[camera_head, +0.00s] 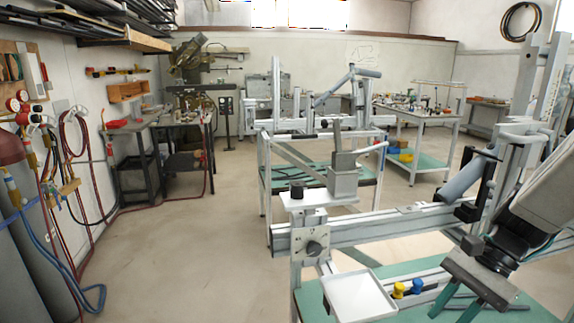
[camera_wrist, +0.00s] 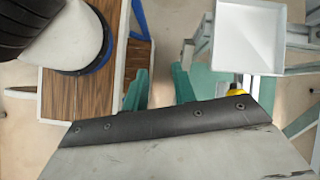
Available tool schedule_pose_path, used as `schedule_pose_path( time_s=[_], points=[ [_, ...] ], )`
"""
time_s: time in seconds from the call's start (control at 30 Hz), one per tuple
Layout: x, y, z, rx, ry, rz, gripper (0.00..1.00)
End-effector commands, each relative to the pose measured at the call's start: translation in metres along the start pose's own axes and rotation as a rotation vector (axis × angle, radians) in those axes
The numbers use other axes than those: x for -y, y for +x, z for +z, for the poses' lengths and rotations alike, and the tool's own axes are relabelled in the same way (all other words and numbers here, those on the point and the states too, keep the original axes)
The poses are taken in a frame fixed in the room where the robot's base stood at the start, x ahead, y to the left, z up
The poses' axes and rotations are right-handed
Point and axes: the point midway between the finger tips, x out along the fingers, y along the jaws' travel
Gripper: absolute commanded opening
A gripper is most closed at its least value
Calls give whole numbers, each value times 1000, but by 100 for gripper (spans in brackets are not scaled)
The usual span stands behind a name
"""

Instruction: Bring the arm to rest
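My gripper (camera_head: 458,308) is at the lower right in the head view, pointing down, with a grey body and green fingers. It hangs near the frame jig (camera_head: 370,233), above the green lower surface by the jig's front. In the wrist view my gripper (camera_wrist: 160,88) shows its two green fingers apart, with nothing between them. Bare floor shows through the gap. My arm comes in from the right edge in the head view.
A white square tray (camera_head: 358,297) is left of my gripper; it also shows in the wrist view (camera_wrist: 250,38). Yellow (camera_head: 398,290) and blue (camera_head: 417,286) knobs lie between them. Gas hoses (camera_head: 75,150) hang at the left wall. The floor at left centre is clear.

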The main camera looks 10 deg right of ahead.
Motion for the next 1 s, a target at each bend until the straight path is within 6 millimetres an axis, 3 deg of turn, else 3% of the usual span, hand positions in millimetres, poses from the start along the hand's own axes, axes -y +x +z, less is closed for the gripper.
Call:
schedule_pose_path(
  time_s=[0.03,0.2,0.4,0.63,1.0],
  points=[
    [-1,-1,14,-74,-163,72,27],
    [-6,-10,47,-285,-639,292,27],
    [-5,-22,90,-498,-1019,441,27],
    [-1,-20,131,-581,-1225,430,27],
    [1,-17,136,-577,-1252,432,27]
  ],
)
